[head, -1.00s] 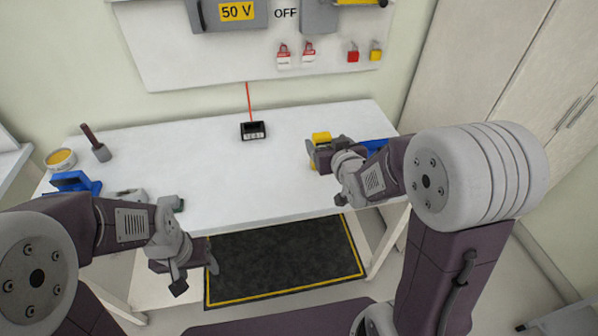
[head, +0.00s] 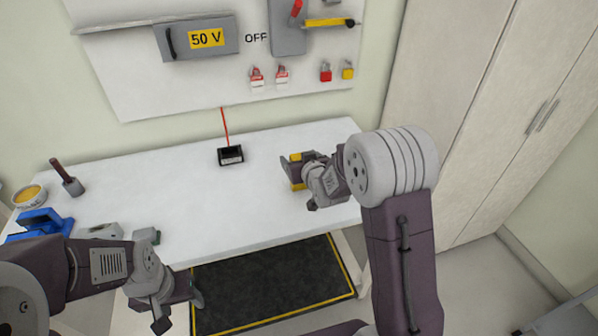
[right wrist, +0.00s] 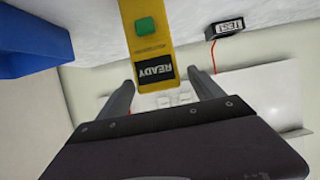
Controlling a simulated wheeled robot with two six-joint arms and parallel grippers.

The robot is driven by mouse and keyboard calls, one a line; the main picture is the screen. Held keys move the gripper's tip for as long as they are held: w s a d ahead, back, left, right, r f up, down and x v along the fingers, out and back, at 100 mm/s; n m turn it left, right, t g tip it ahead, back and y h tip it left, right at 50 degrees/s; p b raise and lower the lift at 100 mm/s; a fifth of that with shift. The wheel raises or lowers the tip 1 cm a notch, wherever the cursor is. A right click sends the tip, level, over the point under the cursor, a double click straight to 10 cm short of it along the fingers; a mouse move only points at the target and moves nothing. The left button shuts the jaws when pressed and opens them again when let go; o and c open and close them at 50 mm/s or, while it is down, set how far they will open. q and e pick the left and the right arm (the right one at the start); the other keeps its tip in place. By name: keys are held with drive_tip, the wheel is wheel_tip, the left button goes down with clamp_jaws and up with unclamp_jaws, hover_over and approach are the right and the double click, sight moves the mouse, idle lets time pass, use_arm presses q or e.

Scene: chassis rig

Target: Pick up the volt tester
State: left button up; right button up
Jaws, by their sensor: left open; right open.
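The volt tester looks to be the yellow device with a green button and a black READY label (right wrist: 149,42) in the right wrist view. In the head view it shows as yellow parts (head: 296,157) on the right of the white bench, partly hidden by my right gripper (head: 299,168). My right gripper is open (right wrist: 163,90), with the READY end between its two fingers. I see gaps on both sides, the wider one on the right. My left gripper (head: 180,308) is open and empty in front of the bench, at lower left.
A black TEST box (head: 230,155) with a red lead stands mid-bench (head: 200,205). A blue object (right wrist: 35,38) is beside the tester. A mallet-like tool (head: 68,180), a tin (head: 29,196) and another blue item (head: 40,222) are at left. The bench middle is clear.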

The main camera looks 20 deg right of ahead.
drive_tip(key=shift+w+f, duration=0.15)
drive_tip(key=shift+w, duration=0.2)
drive_tip(key=shift+s+d, duration=0.1)
drive_tip(key=shift+s, duration=0.05)
drive_tip(key=c, duration=0.4)
clamp_jaws()
